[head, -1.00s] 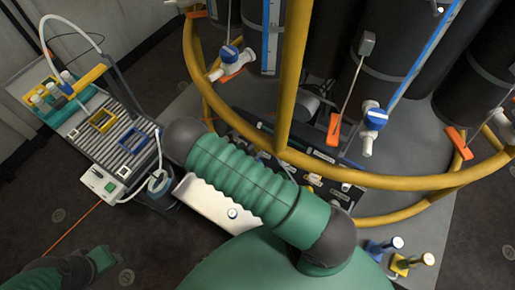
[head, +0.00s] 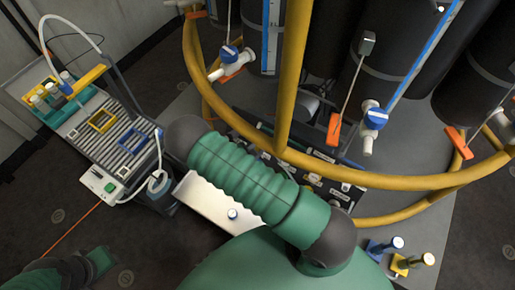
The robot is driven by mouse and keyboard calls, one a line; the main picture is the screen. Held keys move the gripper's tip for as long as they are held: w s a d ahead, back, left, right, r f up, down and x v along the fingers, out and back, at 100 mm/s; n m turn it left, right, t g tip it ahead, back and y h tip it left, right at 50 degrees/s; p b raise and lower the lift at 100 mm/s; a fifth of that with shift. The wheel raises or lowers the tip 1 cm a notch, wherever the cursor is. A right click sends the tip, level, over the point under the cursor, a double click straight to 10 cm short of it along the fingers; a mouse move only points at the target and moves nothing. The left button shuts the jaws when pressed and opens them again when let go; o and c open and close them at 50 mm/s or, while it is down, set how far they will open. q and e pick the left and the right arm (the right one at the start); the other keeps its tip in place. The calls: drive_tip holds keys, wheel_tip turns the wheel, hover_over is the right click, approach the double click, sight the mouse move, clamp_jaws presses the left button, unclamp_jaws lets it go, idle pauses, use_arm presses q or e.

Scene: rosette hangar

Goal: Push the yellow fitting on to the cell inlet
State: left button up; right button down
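A small instrument cart (head: 85,160) with a ribbed grey top stands at the left. A yellow square frame (head: 102,120) and a blue square frame (head: 131,143) lie on it. A yellow bar (head: 86,79) spans its back part, near white-capped bottles (head: 45,96) in a green holder. At the lower right stand two short posts, one with a yellow base (head: 409,262) and one with a blue base (head: 380,250). I cannot tell which yellow part is the fitting, nor pick out the cell inlet. A green-sleeved arm of mine crosses the middle. Neither gripper's fingertips show.
A yellow tubular rail (head: 285,80) rings dark cylinders (head: 400,45) behind my arm. Blue-handled valves (head: 374,117) and orange tags (head: 333,129) hang there. A white tube (head: 75,35) arches over the cart.

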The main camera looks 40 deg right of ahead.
drive_tip(key=c, duration=1.2)
unclamp_jaws()
drive_tip(key=shift+o, duration=0.2)
drive_tip(key=p+v, duration=0.2)
drive_tip(key=v, duration=1.5)
drive_tip(key=shift+p, duration=0.35)
